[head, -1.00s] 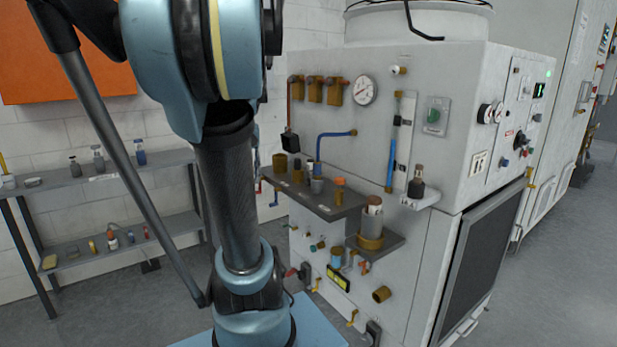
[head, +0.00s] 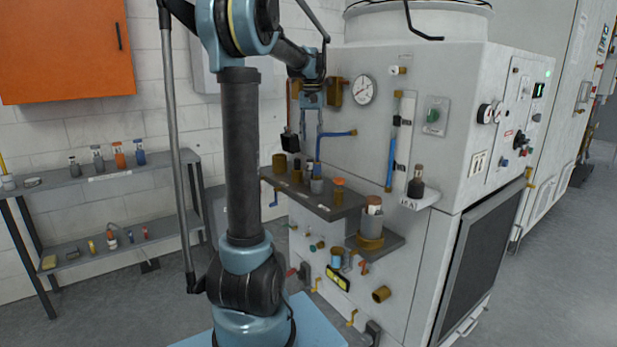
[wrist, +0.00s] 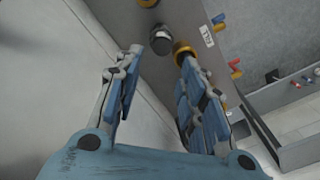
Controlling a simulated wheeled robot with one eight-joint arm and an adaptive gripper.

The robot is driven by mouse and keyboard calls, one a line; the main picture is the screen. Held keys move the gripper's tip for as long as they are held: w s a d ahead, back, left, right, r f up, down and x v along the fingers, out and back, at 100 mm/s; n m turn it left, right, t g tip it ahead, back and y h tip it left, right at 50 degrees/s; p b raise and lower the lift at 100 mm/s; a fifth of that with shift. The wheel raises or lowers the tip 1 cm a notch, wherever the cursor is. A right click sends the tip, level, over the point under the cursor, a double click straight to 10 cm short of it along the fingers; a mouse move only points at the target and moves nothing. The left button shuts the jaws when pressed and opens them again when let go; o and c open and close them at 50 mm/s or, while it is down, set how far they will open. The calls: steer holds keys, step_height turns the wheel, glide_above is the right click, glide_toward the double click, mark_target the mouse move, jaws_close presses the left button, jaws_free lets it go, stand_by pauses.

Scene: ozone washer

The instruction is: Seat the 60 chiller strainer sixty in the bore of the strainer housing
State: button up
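My gripper (head: 311,122) hangs fingers-down above the left part of the machine's shelf (head: 330,207) in the head view. In the wrist view my gripper (wrist: 172,62) is open and empty. A dark-topped grey cylinder (wrist: 160,38) stands beyond the gap between the fingertips, and a brass ring (wrist: 183,48) is partly behind the right finger. In the head view the shelf holds a brass cup (head: 279,164), a grey cup (head: 317,186) and an orange-capped piece (head: 339,186). A brass collar (head: 370,243) on the lower ledge surrounds a pale, brown-topped cylinder (head: 374,208). I cannot tell which piece is strainer sixty or its housing.
A dark bottle (head: 416,183) stands on a small ledge at the right. A rack (head: 100,185) with several bottles stands at the left. Valve handles stick out below the shelf.

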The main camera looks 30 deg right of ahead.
mark_target(310, 160)
step_height(310, 160, down, 12)
steer(key=shift+a+r, duration=0.15)
steer(key=shift+r, duration=0.05)
stand_by(0.4)
jaws_close()
